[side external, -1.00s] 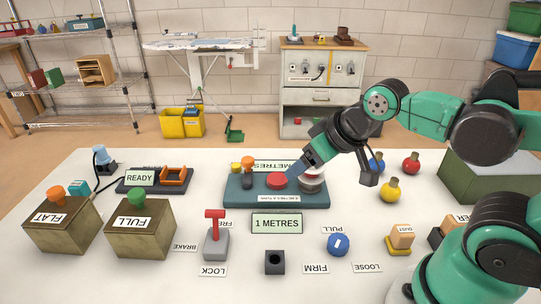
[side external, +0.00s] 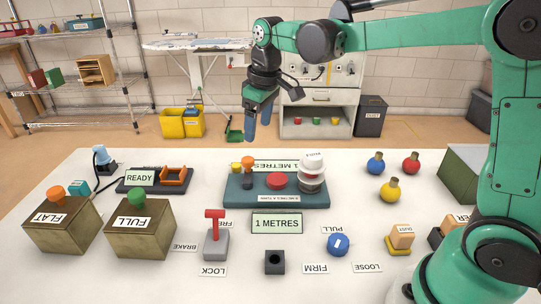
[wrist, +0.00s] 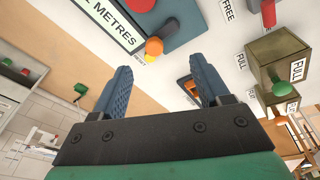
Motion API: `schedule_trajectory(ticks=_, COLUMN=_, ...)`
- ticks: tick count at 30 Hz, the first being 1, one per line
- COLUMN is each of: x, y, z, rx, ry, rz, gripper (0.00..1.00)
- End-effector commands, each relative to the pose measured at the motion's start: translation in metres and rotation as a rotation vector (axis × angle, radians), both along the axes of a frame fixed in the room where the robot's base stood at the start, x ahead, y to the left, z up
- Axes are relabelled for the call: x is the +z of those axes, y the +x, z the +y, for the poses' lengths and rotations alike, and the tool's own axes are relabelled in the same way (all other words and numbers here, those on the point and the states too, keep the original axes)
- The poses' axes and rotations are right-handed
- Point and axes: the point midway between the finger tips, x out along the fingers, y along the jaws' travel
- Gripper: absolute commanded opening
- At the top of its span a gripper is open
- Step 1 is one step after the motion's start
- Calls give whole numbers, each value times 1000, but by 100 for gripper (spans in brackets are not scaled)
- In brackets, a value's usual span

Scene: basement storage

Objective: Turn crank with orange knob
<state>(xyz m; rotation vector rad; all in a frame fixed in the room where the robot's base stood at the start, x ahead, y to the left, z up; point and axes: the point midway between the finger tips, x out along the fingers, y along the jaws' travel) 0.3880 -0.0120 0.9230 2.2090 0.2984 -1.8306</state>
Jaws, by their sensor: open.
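The orange knob (side external: 248,162) stands at the left end of a teal base (side external: 300,198), next to a small yellow part (side external: 236,167). The base also carries a red disc (side external: 277,180) and a white-and-red stack (side external: 313,172). My gripper (side external: 259,131) is open and empty, above and behind the knob, fingers pointing down and apart from it. In the wrist view the knob (wrist: 154,46) shows beyond my two separated fingers (wrist: 163,78), with yellow beside it. A front display (side external: 277,223) reads "1 METRES".
A READY box (side external: 140,178) with an orange handle (side external: 173,176) stands to the left. FLAT (side external: 62,232) and FULL (side external: 140,232) boxes are front left. A red lever (side external: 215,230) and blue dial (side external: 338,244) stand in front. Coloured bulbs (side external: 390,190) lie right.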

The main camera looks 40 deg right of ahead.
Motion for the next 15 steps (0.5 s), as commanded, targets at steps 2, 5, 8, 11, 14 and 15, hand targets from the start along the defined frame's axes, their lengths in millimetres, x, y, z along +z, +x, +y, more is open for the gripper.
schedule_trajectory(ticks=2, x=-11, y=18, z=-2, rx=39, ry=-5, rz=55, gripper=69)
schedule_trajectory(ticks=5, x=-26, y=33, z=-5, rx=85, ry=-9, rz=115, gripper=69)
schedule_trajectory(ticks=8, x=-37, y=41, z=-6, rx=118, ry=-9, rz=156, gripper=69)
schedule_trajectory(ticks=11, x=-45, y=46, z=-7, rx=137, ry=-8, rz=180, gripper=69)
schedule_trajectory(ticks=14, x=-52, y=47, z=-7, rx=144, ry=-8, rz=189, gripper=69)
schedule_trajectory(ticks=15, x=-56, y=47, z=-7, rx=144, ry=-7, rz=190, gripper=69)
